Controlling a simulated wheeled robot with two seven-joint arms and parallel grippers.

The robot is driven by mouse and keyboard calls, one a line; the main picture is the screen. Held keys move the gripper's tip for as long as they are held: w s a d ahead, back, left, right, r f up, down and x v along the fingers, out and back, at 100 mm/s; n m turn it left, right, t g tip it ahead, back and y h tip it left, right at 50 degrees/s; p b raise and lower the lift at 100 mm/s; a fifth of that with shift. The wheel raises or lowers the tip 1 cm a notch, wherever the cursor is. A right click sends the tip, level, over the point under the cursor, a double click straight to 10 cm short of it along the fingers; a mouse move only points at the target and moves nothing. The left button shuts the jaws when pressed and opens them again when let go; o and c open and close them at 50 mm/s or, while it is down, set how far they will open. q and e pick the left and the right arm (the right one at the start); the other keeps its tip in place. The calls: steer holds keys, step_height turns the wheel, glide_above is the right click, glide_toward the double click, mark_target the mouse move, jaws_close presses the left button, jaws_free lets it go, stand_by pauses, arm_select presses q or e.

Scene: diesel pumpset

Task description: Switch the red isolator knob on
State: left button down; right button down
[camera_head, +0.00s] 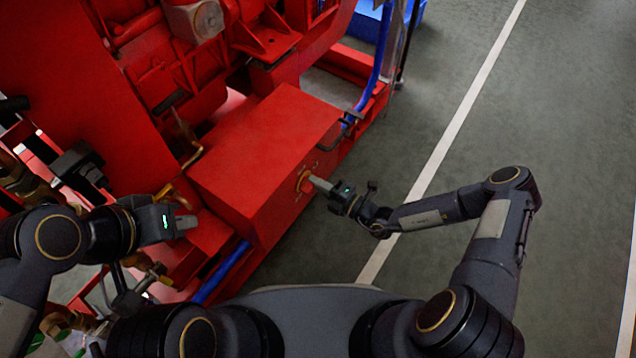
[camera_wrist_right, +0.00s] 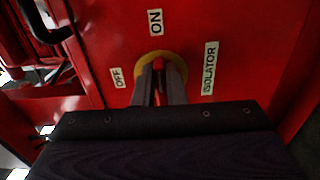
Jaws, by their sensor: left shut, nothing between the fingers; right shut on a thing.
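The red isolator knob (camera_wrist_right: 158,88) sits on a round yellow plate (camera_wrist_right: 176,57) on the front face of a red box (camera_head: 262,150). In the right wrist view an ON label (camera_wrist_right: 155,22) is above the plate, an OFF label (camera_wrist_right: 117,77) is to its left and an ISOLATOR label (camera_wrist_right: 210,68) is to its right. My right gripper (camera_head: 312,181) is shut on the knob, and its fingers hide much of it. The knob's grip looks roughly in line with the ON label. My left gripper (camera_head: 186,222) is shut and empty, left of the box.
Red pumpset machinery (camera_head: 170,75) fills the upper left. A blue hose (camera_head: 222,272) runs beside the box's lower left end, and another blue pipe (camera_head: 380,50) rises at its far end. The grey floor (camera_head: 560,130) with a white line is clear on the right.

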stand_by(0.4)
steer(key=c, duration=1.5)
jaws_free()
steer(key=p+v, duration=0.1)
steer(key=v, duration=0.6)
steer(key=shift+s+d+p, duration=0.2)
steer(key=shift+d+p, duration=0.15)
steer(key=shift+p, duration=0.05)
